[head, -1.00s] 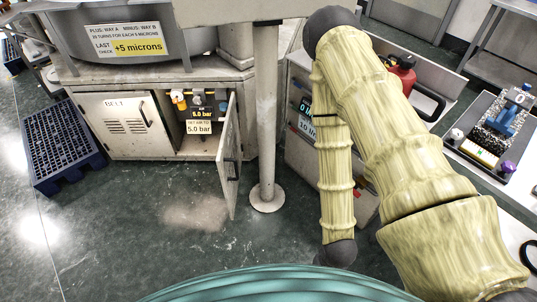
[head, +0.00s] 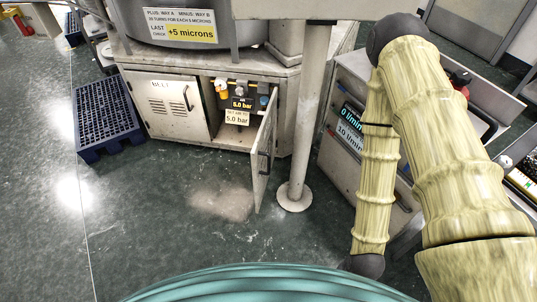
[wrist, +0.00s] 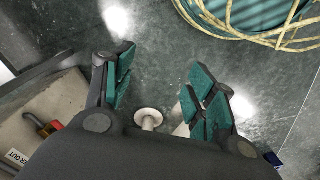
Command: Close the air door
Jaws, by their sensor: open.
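The air door (head: 264,150) is a pale metal panel on the low cabinet in the head view. It stands swung open toward me, with a dark handle on its face. Behind it the open compartment shows a gauge reading 5.0 bar (head: 241,103), an orange-yellow part and a 5.0 bar label. My gripper (wrist: 155,85) shows in the wrist view with its green-padded fingers wide apart and nothing between them. It is over the floor, apart from the door.
The shut BELT door (head: 165,105) is left of the open compartment. A white post (head: 309,120) with a round foot stands just right of the air door. A blue pallet (head: 104,117) lies at the left. A cabinet with flow displays (head: 340,140) stands at right. The floor in front is clear.

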